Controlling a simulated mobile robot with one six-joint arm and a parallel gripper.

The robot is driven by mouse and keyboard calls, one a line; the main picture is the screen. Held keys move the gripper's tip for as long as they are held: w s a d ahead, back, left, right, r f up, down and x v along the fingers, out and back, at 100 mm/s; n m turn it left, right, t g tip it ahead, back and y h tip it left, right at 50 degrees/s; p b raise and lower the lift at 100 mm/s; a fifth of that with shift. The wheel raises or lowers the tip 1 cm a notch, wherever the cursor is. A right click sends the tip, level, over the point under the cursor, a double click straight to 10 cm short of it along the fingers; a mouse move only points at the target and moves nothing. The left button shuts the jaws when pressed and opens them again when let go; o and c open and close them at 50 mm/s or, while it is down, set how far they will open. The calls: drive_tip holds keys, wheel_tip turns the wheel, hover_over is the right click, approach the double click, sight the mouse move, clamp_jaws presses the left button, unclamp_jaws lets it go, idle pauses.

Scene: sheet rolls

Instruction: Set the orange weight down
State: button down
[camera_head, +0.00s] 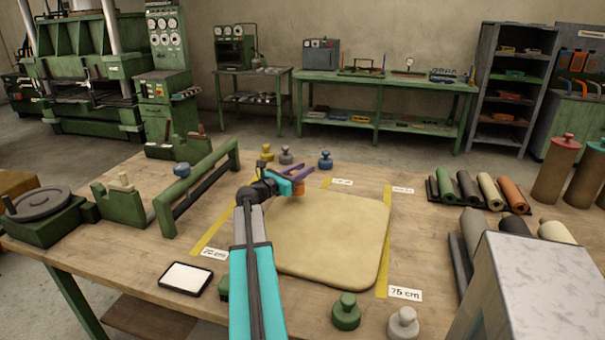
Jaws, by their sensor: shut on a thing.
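My gripper (297,177) is at the far edge of the tan sheet (330,235), reached out over the table. It is shut on the orange weight (298,188), which shows only as a small orange patch below the purple fingers. My arm and gripper hide most of the weight. I cannot tell whether its base touches the sheet or hangs just above it. The sheet lies flat between yellow tape strips with labels, one reading 75 cm (405,294).
Yellow (267,153), grey (286,156) and blue (325,160) weights stand behind the sheet. Green (346,312) and white (403,324) weights stand at the front. A green rail (200,188) is at left. Coloured rolls (490,191) and a pale-topped block (545,285) are at right.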

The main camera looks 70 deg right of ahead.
drive_tip(key=shift+w+d, duration=0.2)
drive_tip(key=shift+d, duration=0.25)
drive_tip(key=shift+f, duration=1.7)
drive_tip(key=shift+f, duration=0.1)
drive_tip(key=c, duration=1.4)
unclamp_jaws()
drive_tip(key=shift+o, duration=0.2)
drive_tip(key=v, duration=1.2)
drive_tip(key=shift+a+b, duration=0.15)
drive_tip(key=shift+b, duration=0.25)
